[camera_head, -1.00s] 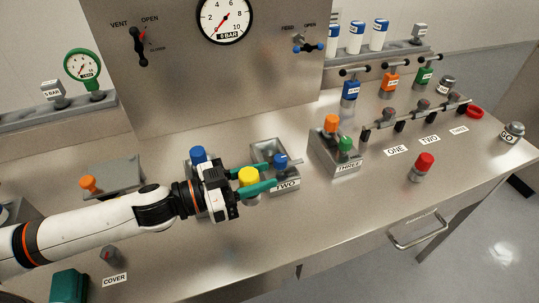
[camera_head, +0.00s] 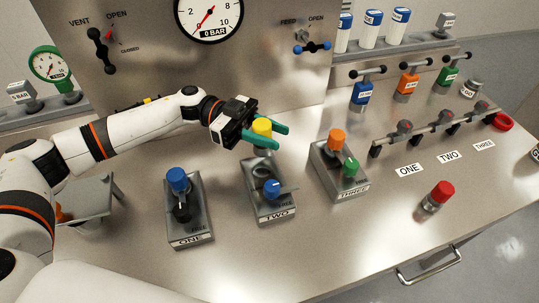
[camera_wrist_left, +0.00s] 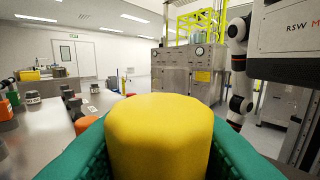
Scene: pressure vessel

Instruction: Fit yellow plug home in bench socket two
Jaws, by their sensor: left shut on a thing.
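The yellow plug (camera_head: 262,126) is upright between the teal fingers of my left gripper (camera_head: 280,137), which is shut on it. In the left wrist view the yellow cap (camera_wrist_left: 160,137) fills the space between the fingers. In the head view the plug appears over the back end of bench socket two (camera_head: 274,215), a grey block labelled TWO. I cannot tell whether its lower end touches the socket. A blue knob (camera_head: 272,187) is on the front part of that block. My right gripper is not in view.
Socket one (camera_head: 190,239) with a blue plug (camera_head: 177,178) stands to the left. Socket three (camera_head: 352,191) with an orange plug (camera_head: 336,138) and green knob (camera_head: 351,166) stands to the right. The steel panel (camera_head: 150,60) rises behind.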

